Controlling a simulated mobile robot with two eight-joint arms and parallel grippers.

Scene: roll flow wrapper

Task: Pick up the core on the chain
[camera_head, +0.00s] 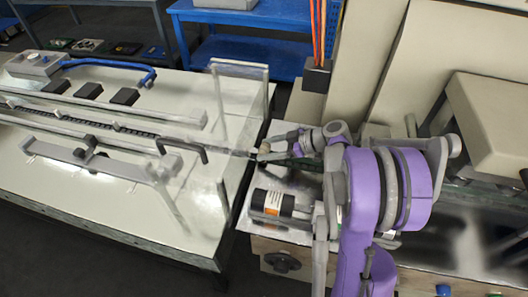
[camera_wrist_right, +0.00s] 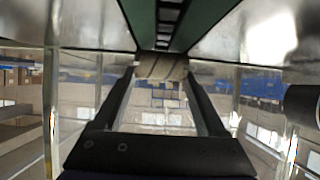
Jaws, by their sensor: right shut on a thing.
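The core (camera_wrist_right: 161,66) is a small tan piece at the top middle of the right wrist view, between my right fingertips. In the head view the core (camera_head: 264,147) is a tiny pale spot at the fingertips, by the gap between the white table and the machine. My right gripper (camera_wrist_right: 160,72) is shut on the core, with one finger on each side. In the head view my right gripper (camera_head: 262,155) reaches in from the right on the purple arm. The chain (camera_wrist_right: 168,22) runs in a green-edged channel just beyond the core. My left gripper is not in view.
The white conveyor table (camera_head: 105,195) fills the left, with grey rails and a clear guard frame (camera_head: 240,68) near its right end. A black roll (camera_head: 272,203) lies below my right gripper. Beige machine housings (camera_head: 495,120) stand at the right. A blue bench (camera_head: 245,50) stands behind.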

